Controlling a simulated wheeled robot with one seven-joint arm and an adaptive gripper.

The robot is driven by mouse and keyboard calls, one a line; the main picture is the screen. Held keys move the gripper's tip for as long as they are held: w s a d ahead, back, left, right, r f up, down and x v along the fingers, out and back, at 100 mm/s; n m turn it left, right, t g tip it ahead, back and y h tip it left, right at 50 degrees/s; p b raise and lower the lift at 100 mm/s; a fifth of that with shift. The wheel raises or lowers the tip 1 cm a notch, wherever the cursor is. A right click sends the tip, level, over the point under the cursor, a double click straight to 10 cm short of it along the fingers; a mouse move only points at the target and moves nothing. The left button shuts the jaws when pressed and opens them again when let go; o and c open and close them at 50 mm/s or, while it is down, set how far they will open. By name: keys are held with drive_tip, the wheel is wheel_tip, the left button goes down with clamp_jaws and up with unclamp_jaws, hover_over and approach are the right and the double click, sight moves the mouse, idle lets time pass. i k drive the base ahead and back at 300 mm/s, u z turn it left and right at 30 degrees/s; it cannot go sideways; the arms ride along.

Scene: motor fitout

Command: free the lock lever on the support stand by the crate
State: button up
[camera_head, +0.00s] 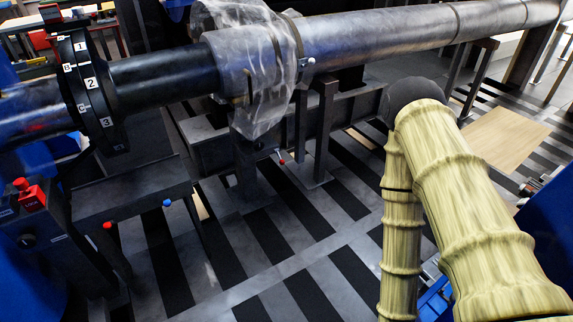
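A dark support stand (322,135) stands under the pipe in the middle of the view. A short lever with a red knob (282,162) sticks out low beside it. At the left, a dark bench-like support (130,190) has a lever with a red knob (107,225) and one with a blue knob (167,203). I cannot tell which of these is the lock lever. A blue object (436,302), perhaps a crate, is partly hidden at the bottom. My gripper is out of view below my sleeved arm.
A long dark shaft (380,37) crosses the top, with clear plastic wrap (262,75) around it. A numbered black flange (92,85) is at the left. Striped floor (260,235) is open in the middle. A wooden board (505,140) lies at the right.

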sight(282, 162)
drive_tip(key=k, duration=0.6)
drive_tip(key=u, duration=0.7)
drive_tip(key=i, duration=1.4)
drive_tip(key=u, duration=0.15)
